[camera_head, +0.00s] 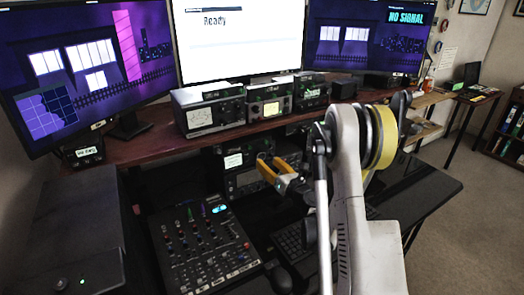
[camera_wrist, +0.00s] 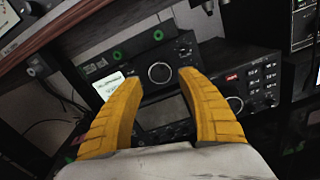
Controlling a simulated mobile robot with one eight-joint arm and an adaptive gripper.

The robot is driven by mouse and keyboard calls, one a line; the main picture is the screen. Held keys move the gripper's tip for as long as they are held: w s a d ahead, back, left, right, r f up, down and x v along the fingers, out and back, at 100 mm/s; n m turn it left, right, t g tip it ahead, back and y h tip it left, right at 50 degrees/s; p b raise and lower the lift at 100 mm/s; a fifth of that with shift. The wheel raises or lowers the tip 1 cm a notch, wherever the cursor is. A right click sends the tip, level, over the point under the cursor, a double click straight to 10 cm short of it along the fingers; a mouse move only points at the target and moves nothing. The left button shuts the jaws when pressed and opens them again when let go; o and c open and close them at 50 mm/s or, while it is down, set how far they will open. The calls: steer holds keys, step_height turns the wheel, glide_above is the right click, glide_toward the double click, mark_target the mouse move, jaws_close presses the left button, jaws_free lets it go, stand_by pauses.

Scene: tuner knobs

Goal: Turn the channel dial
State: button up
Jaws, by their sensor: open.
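My gripper (camera_head: 270,164) has yellow fingers and is open and empty in the head view, in front of the radio units below the shelf. In the wrist view my gripper (camera_wrist: 158,80) has its fingertips apart, with a round dial (camera_wrist: 160,73) on a dark radio (camera_wrist: 130,67) showing in the gap between them. The fingers do not appear to touch it. A second unit to the right has another round knob (camera_wrist: 235,104). No readable label tells me which knob is the channel dial. The fingers hide parts of both fronts.
A wooden shelf (camera_head: 150,150) overhangs the radios and carries several metered units (camera_head: 210,109) and monitors (camera_head: 234,38). A mixer (camera_head: 203,245) lies on the desk at front left, and a keyboard (camera_head: 290,242) lies right of it. The black desk at right (camera_head: 430,187) is largely clear.

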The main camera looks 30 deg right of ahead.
mark_target(262, 156)
steer(key=w+b, duration=0.1)
steer(key=w, duration=0.3)
steer(key=shift+w+a+f, duration=0.1)
steer(key=shift+w, duration=0.4)
steer(key=shift+c, duration=0.4)
steer(key=c, duration=0.8)
steer(key=shift+m+b, duration=0.3)
steer(key=shift+b, duration=0.1)
steer(key=m+b, duration=0.1)
steer(key=m, duration=0.2)
steer(key=shift+m+b, duration=0.55)
steer(key=shift+m, duration=1.55)
